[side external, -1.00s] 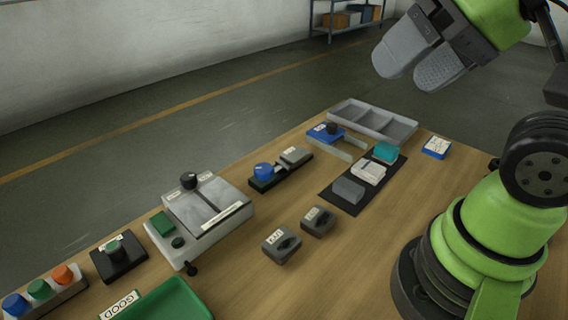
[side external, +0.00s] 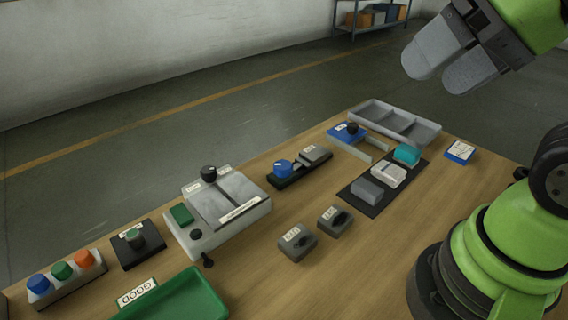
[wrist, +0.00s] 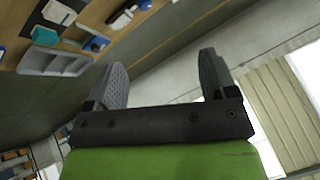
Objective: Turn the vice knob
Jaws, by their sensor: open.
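A narrow dark base with a blue knob (side external: 283,168) and a grey block (side external: 315,154) on it looks like the small vice. It stands mid-table in the side view. In the wrist view the blue knob (wrist: 146,4) shows at the top edge, partly cut off. My gripper (side external: 436,78) is open and empty, high above the far right of the table and well away from the knob. In the wrist view its two grey fingers (wrist: 162,62) are spread with nothing between them.
A grey compartment tray (side external: 427,132) stands at the far edge, beside a blue block with a black knob (side external: 352,128). A black mat (side external: 352,193) holds several blocks. A grey-white fixture (side external: 262,209) stands left of the blue knob. Two grey switch boxes (side external: 297,243) sit in front.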

